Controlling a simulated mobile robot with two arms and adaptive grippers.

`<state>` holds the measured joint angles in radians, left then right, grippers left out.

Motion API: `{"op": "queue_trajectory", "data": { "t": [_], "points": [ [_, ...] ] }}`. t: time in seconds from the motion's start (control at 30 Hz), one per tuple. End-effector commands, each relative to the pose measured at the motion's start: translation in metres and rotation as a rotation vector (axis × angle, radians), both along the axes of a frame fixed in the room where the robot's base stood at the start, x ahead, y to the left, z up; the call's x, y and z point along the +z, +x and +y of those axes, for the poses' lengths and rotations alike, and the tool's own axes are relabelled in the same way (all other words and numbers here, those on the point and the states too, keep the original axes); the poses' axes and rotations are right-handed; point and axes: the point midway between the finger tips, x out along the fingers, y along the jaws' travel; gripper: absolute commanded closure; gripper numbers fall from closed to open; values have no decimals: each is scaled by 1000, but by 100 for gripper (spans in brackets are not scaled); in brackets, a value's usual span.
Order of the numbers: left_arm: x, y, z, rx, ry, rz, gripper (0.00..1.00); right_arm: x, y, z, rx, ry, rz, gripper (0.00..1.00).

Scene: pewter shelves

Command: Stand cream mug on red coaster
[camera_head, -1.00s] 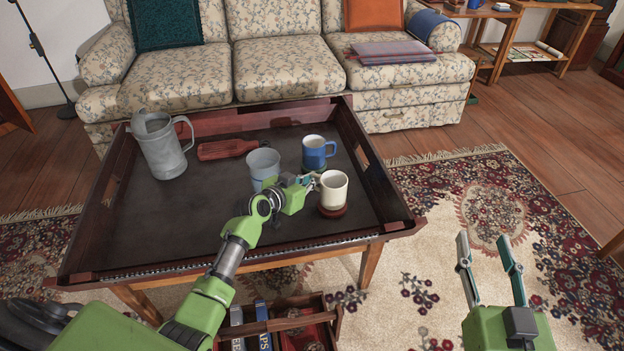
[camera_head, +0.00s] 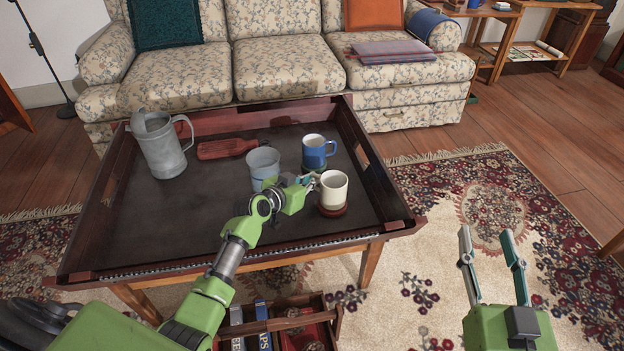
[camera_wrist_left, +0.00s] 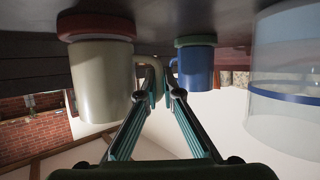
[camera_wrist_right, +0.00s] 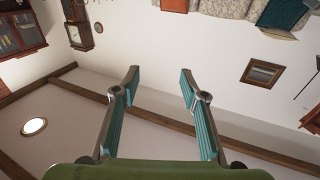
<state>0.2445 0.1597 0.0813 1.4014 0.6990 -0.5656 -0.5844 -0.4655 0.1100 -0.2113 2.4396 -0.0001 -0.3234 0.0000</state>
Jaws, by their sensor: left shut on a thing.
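The cream mug (camera_head: 333,191) stands upright on the red coaster (camera_head: 332,210) near the right front of the tray table. In the left wrist view, which is upside down, the base of the cream mug (camera_wrist_left: 101,75) meets the red coaster (camera_wrist_left: 96,26) with no gap I can see. My left gripper (camera_head: 311,182) is at the mug's left side, shut on its handle; the fingertips (camera_wrist_left: 161,76) are at the handle in the left wrist view. My right gripper (camera_head: 489,240) is open and empty, over the rug right of the table.
A blue mug (camera_head: 315,149) on a green coaster (camera_wrist_left: 195,41) stands just behind. Raised walls edge the tray table (camera_head: 376,180).

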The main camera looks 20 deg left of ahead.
Motion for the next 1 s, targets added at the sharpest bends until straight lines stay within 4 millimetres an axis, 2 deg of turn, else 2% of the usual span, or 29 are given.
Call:
{"op": "queue_trajectory", "data": {
  "t": [0.97, 1.0],
  "points": [
    [-2, 1, 0, 0, -1, -3, 100, 15, -1, 2, 3, 18, -68, 60],
    [-2, 1, 0, 0, -1, -3, 91, 16, -1, 2, 4, 19, -70, 60]
  ]
}}
